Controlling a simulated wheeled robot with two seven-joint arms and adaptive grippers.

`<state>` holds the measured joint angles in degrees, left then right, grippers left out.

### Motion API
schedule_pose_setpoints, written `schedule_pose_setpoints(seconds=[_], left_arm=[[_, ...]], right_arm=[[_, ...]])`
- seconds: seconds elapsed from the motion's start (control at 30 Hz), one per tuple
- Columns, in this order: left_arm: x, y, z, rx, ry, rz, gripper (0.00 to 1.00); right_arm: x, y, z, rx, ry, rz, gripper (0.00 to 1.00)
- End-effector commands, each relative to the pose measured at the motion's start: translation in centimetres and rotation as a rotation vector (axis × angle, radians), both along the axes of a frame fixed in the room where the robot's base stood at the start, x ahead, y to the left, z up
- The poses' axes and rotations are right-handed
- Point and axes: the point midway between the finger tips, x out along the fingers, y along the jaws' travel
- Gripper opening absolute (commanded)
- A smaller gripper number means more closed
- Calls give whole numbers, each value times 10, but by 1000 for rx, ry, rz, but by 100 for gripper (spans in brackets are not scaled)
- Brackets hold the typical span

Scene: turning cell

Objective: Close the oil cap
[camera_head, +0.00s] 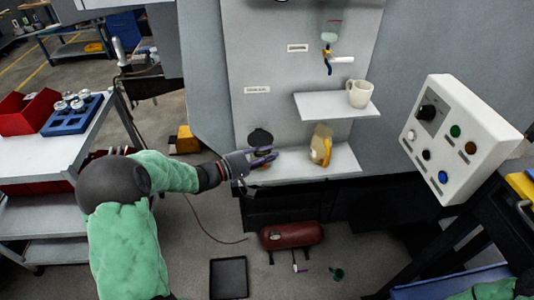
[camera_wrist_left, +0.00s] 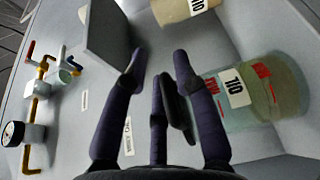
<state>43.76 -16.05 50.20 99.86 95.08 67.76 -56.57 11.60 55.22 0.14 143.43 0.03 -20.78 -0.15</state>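The oil cap (camera_head: 260,137) is a dark round lid by the grey machine panel, just above my left gripper in the head view. My left gripper (camera_head: 268,155) has dark purple fingers and reaches in from the left over the lower shelf. In the left wrist view its fingers (camera_wrist_left: 157,68) are spread apart, with nothing clearly clamped. A dark flat piece (camera_wrist_left: 180,105) between them looks like the cap; I cannot tell whether a finger touches it. The opening below the cap is hidden by the gripper. My right gripper is out of view.
A yellow-and-tan container (camera_head: 320,146) stands on the lower shelf (camera_head: 344,160), right of the gripper. A labelled clear container (camera_wrist_left: 250,98) is close to the fingers in the wrist view. A white mug (camera_head: 360,94) stands on the upper shelf (camera_head: 315,104). A control box (camera_head: 455,135) is at right.

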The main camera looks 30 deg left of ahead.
Motion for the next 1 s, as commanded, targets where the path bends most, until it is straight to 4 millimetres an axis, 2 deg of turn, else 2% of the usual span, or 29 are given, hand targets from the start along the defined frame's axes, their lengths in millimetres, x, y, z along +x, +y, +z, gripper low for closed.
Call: schedule_pose_setpoints(seconds=[0.03,0.4,0.53,0.67,1.0], left_arm=[[-1,0,-10,-5,24,7,33],[-1,2,-8,-2,19,11,33],[-6,6,-8,-2,18,14,33],[-22,15,-7,-1,18,16,33],[-79,42,0,-1,9,11,33]], right_arm=[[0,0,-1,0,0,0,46],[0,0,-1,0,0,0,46],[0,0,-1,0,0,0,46],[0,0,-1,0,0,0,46],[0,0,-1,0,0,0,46]])
